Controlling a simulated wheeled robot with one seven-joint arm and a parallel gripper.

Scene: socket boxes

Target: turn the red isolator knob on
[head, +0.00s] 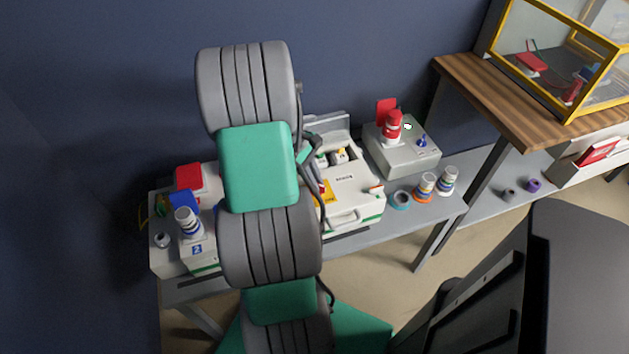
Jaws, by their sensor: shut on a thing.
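A grey box (405,157) stands at the back right of the bench. On it are an upright red cylindrical piece (393,124), a red flap (384,106) behind it and a small blue knob-like part (421,141). I cannot tell whether the red piece is the isolator knob. A white box (200,262) at the left end carries a red part (189,176), a blue part (183,202), a blue-and-white striped plug (187,222) and a small grey knob (162,240). No clear red knob shows there; my arm covers its right side. My gripper is hidden behind my arm.
An open white case (352,196) stands mid-bench. Right of it lie a blue ring (400,200) and two striped plugs (425,187), (447,180). A wooden-topped table (480,95) holds a yellow-framed clear case (560,100). Bench (400,235) front right is bare.

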